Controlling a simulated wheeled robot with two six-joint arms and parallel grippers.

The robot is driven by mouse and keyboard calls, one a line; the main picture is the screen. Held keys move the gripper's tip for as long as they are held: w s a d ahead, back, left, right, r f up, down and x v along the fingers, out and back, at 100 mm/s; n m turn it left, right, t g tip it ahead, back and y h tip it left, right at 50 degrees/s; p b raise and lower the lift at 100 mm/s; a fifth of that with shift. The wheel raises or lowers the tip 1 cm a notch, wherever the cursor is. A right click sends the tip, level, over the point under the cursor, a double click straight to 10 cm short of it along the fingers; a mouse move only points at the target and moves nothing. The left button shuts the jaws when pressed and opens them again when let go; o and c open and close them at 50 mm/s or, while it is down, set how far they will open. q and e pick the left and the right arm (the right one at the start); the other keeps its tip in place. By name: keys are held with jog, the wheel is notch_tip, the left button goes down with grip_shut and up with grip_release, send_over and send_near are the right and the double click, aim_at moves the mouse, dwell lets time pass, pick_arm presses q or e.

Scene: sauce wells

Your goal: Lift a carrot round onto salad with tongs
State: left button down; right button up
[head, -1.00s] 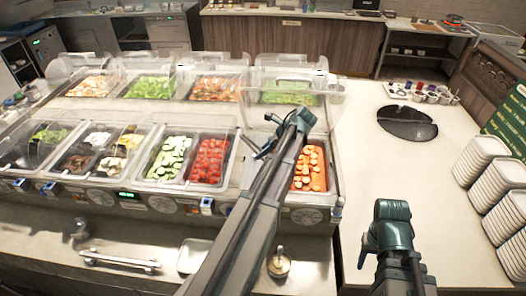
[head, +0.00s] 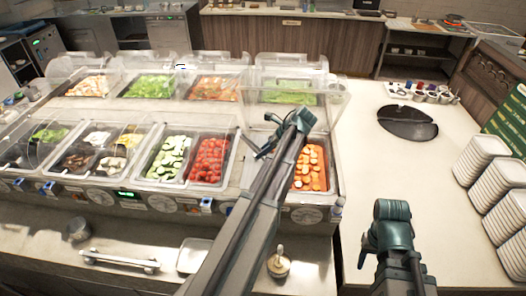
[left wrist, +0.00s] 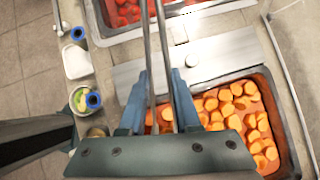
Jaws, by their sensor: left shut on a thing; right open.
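My left gripper (head: 266,138) is over the counter beside the carrot pan. In the left wrist view its blue-grey fingers (left wrist: 158,98) are shut on the tongs (left wrist: 156,50), two long thin metal arms running up out of view; their tips are not seen. Orange carrot rounds (head: 312,168) lie in a dark pan, right of the left arm; they also show in the left wrist view (left wrist: 240,112). A small bowl with green salad (left wrist: 79,99) stands on the front ledge; my left arm hides it in the head view. My right gripper (head: 391,212) is open and empty over the right counter.
A pan of red tomatoes (head: 209,160) and a pan of cucumber (head: 168,158) lie left of the carrots. A white plate (head: 194,256) and a bell (head: 279,264) are on the front ledge. Clear covers (head: 290,75) stand behind. White containers (head: 480,160) are stacked right.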

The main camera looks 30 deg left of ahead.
notch_tip(320, 180, up, 12)
jog(key=p, duration=1.1)
jog(key=shift+f, duration=0.15)
